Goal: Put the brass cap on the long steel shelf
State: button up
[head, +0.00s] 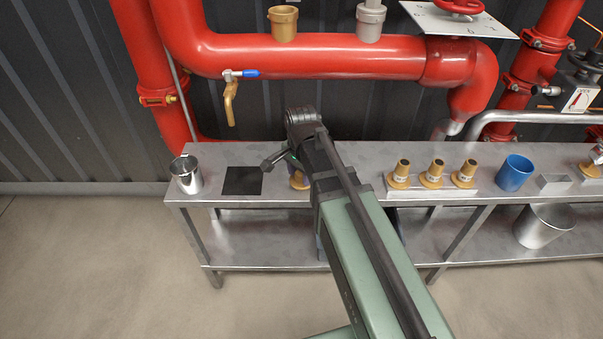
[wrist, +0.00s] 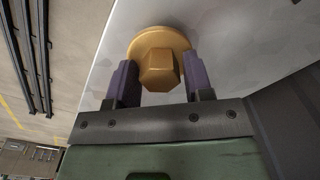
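The brass cap (wrist: 159,65) has a round flange and a hexagonal boss. In the wrist view it is between the two purple fingers of my gripper (wrist: 162,80), one on each side of the boss. I cannot tell whether both fingers press on it. Its flange is at or very close to the grey surface of the long steel shelf (wrist: 240,40). In the head view my gripper (head: 293,168) is low over the left part of the long steel shelf (head: 350,158), and a bit of the brass cap (head: 299,182) shows beside it. My arm hides the rest.
On the shelf are a steel cup (head: 187,174), a black square (head: 242,181), several brass fittings (head: 432,174), a blue cup (head: 515,172) and a grey block (head: 554,182). A steel bucket (head: 543,226) stands on the lower level. Red pipes (head: 330,57) and a brass-spouted tap (head: 231,100) are behind.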

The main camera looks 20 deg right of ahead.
jog(key=shift+o, duration=1.1)
notch_tip(320, 180, up, 12)
jog(key=p, duration=1.2)
jog(key=shift+r, duration=0.25)
jog(key=s+n, duration=1)
jog(key=n, duration=0.2)
jog(key=shift+o, duration=0.3)
jog(key=shift+s, duration=0.1)
